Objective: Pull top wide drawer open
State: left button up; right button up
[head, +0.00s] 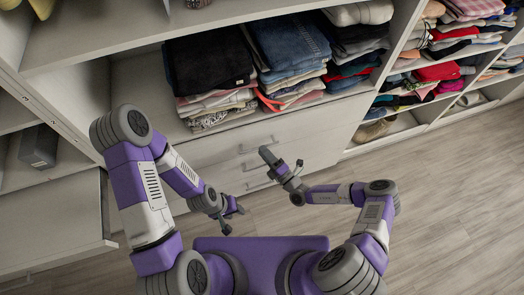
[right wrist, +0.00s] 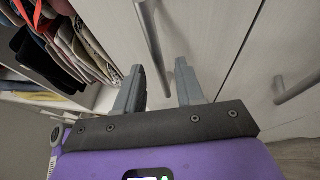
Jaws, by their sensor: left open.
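The top wide drawer (head: 212,150) is a pale wood-grain front below the folded-clothes shelf and looks shut. Its bar handle (head: 257,146) is partly near my right gripper. My right gripper (head: 280,158) is in front of the drawer fronts, with its fingers apart. In the right wrist view, a metal bar handle (right wrist: 150,35) lies ahead of and between the two open fingers (right wrist: 159,68); I cannot tell whether they touch it. My left gripper (head: 232,213) is open and empty, low in front of the drawers.
More drawer handles sit lower on the unit, and one shows at the right of the wrist view (right wrist: 297,88). Folded clothes (head: 208,70) fill the shelf above. A pale panel (head: 50,225) juts out at the left. Floor (head: 450,200) at the right is clear.

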jog(key=shift+x, duration=0.95)
grip_shut()
